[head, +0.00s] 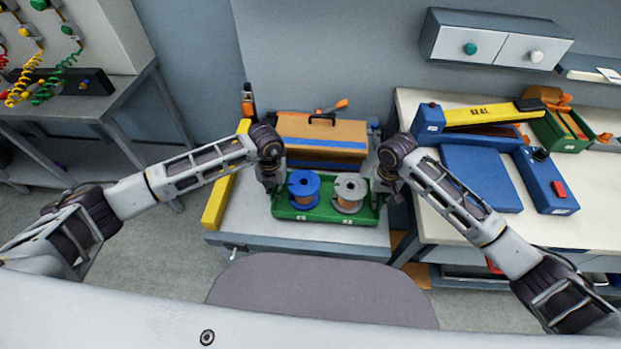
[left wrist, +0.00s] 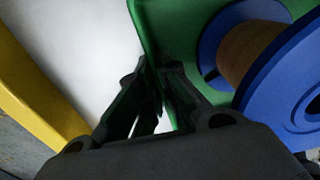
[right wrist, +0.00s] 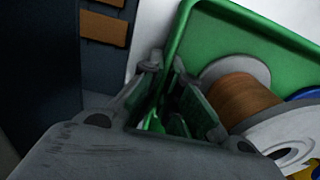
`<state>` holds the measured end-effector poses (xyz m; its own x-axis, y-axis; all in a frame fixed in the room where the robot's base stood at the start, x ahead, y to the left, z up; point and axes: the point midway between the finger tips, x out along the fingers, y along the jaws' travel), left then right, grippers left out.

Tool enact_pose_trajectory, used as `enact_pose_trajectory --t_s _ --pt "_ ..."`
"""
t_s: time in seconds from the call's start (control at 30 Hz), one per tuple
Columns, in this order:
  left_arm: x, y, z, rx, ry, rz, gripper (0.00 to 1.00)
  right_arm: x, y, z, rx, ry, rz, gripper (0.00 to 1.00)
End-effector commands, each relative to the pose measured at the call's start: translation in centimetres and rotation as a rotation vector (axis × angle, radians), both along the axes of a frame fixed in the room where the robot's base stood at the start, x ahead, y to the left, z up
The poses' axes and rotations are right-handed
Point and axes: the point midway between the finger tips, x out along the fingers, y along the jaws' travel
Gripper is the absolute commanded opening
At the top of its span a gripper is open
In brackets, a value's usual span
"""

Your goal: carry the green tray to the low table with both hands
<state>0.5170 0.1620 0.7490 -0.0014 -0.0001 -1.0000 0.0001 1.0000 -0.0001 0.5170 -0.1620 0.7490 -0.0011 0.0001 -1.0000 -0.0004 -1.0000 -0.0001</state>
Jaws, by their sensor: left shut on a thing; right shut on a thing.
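The green tray (head: 325,217) carries a blue spool (head: 304,188) and a grey-white spool (head: 350,190), both with copper-coloured winding. It is over the low table's pale top (head: 236,214); I cannot tell whether it touches it. My left gripper (head: 270,186) is shut on the tray's left wall, and its fingers (left wrist: 155,75) pinch the green rim (left wrist: 172,25) in the left wrist view. My right gripper (head: 386,187) is shut on the right wall; in the right wrist view its fingers (right wrist: 163,70) straddle the rim (right wrist: 180,32). The gripped edges are partly hidden.
A brown box with a dark handle (head: 322,133) stands right behind the tray. A yellow bar (head: 218,198) runs along the table's left edge. A higher workbench (head: 430,222) with blue and yellow equipment is close on the right. Bare tabletop shows left of the tray.

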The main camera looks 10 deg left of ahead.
Motion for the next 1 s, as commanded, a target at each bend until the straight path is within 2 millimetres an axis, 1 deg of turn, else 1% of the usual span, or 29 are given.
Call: enact_pose_trajectory --t_s 0.93,0.97,1.0 --pt "0.1 0.1 -1.4 0.001 -0.003 0.001 0.00 0.1 -0.1 -1.4 -0.001 -0.003 -0.001 0.00" --pt "0.0 0.1 -1.5 0.002 0.000 0.001 0.09 0.0 -0.1 -1.5 -0.002 0.000 -0.002 0.09" --pt "0.0 0.1 -1.5 0.002 0.000 0.001 0.14 0.0 -0.1 -1.4 -0.002 0.000 -0.001 0.14"
